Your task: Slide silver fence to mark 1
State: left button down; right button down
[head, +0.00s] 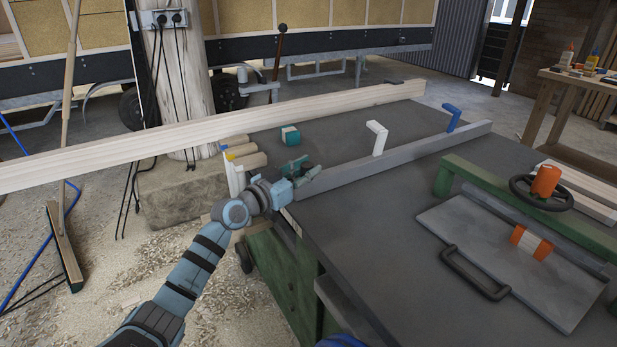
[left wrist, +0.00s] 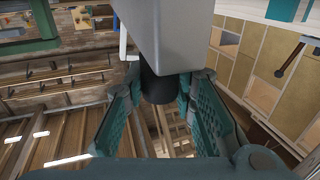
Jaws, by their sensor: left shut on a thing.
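The silver fence (head: 400,158) is a long grey bar lying across the dark table top (head: 350,235). Its near-left end is at my left gripper (head: 306,172). In the left wrist view the grey fence (left wrist: 170,35) comes down from the top and a dark round knob (left wrist: 158,88) sits at its end. The teal fingers of my left gripper (left wrist: 158,100) stand on both sides of this knob and are shut on it. I cannot make out mark 1. My right gripper is not in view.
A white handle (head: 377,135) and a blue handle (head: 452,118) stand behind the fence. A teal block (head: 290,136) and a long wooden beam (head: 215,133) are further back. A grey plate (head: 510,265) with an orange-and-white block (head: 531,241) and green rails (head: 520,205) are right.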

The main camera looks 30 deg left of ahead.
pick_arm(q)
jog(key=c, duration=1.4)
grip_release()
jog(key=shift+o, duration=0.4)
jog(key=v, duration=0.7)
jog(key=shift+s, duration=0.25)
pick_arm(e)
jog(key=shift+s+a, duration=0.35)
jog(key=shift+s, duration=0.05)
pick_arm(q)
jog(key=shift+a, duration=0.1)
